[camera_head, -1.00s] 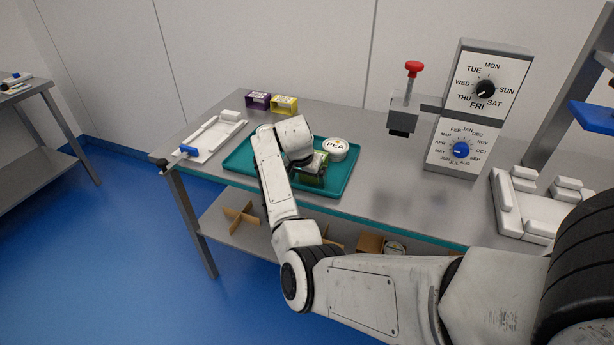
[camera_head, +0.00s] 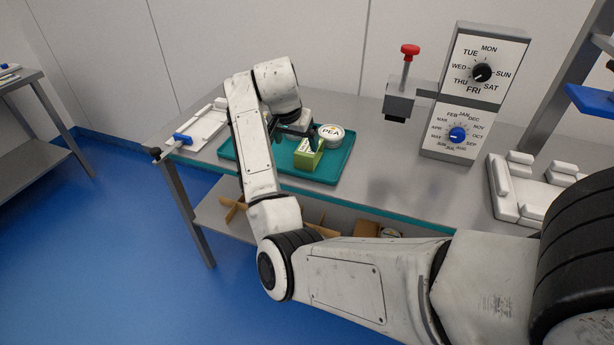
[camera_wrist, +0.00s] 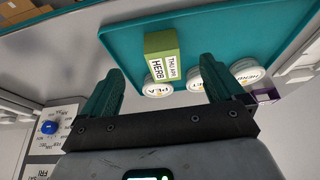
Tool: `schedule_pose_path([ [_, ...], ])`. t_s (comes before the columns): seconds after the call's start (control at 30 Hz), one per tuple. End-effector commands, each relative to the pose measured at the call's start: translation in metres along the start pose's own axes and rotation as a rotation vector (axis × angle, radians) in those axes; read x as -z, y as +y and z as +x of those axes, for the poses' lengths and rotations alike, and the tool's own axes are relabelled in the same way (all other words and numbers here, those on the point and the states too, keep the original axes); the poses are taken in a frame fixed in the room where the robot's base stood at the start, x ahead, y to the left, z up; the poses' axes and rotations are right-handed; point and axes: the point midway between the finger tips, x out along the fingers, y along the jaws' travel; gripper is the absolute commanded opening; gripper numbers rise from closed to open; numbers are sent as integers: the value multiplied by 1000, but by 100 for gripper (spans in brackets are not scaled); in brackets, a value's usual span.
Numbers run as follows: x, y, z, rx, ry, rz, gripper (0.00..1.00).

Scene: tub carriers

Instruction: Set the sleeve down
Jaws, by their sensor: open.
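The green sleeve (camera_head: 308,156) stands on the teal tray (camera_head: 334,172), near the tray's front edge. In the wrist view the sleeve (camera_wrist: 160,42) shows a white label reading HERB and THU FRI. My gripper (camera_head: 292,130) is above and behind the sleeve in the head view. In the wrist view my gripper (camera_wrist: 158,78) has its two fingers wide apart, with nothing held between them. The sleeve shows beyond the fingertips, apart from them.
A round PEA tub (camera_head: 330,132) sits on the tray right of the sleeve. Further tubs, including a HERB tub (camera_wrist: 243,76), and a purple sleeve (camera_wrist: 264,95) show in the wrist view. A white holder (camera_head: 203,128) lies left of the tray. A dial post (camera_head: 468,110) stands right.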

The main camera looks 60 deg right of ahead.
Motion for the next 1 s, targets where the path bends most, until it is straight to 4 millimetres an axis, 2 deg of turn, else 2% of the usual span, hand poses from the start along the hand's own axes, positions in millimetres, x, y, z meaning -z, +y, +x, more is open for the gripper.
schedule_pose_path([
  [0.13, -1, 0, 0, -1, 0, -3, 95],
  [0.23, -10, 3, 6, -3, 5, -36, 95],
  [0.37, -41, 12, 25, 2, 18, -159, 95],
  [0.57, -119, 36, 56, 36, 24, -464, 95],
  [0.7, -180, 59, 70, 78, 3, -692, 95],
  [0.87, -253, 96, 78, 145, -50, -957, 95],
  [1.0, -314, 135, 76, 217, -119, -1170, 95],
])
